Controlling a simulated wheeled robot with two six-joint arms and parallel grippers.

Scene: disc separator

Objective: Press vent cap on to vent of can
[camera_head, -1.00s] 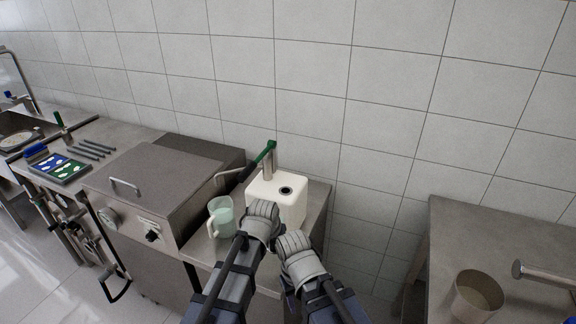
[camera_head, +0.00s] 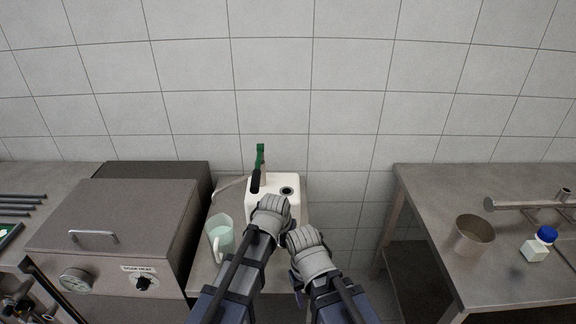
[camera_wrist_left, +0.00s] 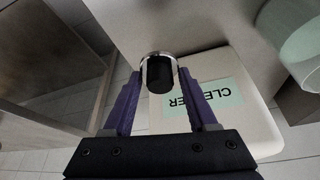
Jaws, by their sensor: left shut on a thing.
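The can (camera_head: 262,211) is a white, boxy container on the bench, with a dark round opening (camera_head: 287,190) in its top. Its front label, partly hidden, shows upside down in the left wrist view (camera_wrist_left: 218,97). My left gripper (camera_wrist_left: 157,76) has purple fingers shut on a black cylinder with a silver rim, apparently the vent cap (camera_wrist_left: 158,74). In the head view my left wrist (camera_head: 270,207) is in front of the can and hides the fingers and the cap. My right gripper (camera_head: 309,250) is right of and nearer than the left; its fingers are hidden.
A jug (camera_head: 220,240) stands left of the can. A green-and-black handle (camera_head: 260,157) rises behind the can. A metal box with a dial (camera_head: 120,225) is at the left. The right bench holds a metal beaker (camera_head: 470,236) and a blue-capped bottle (camera_head: 538,243). Floor gap separates the benches.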

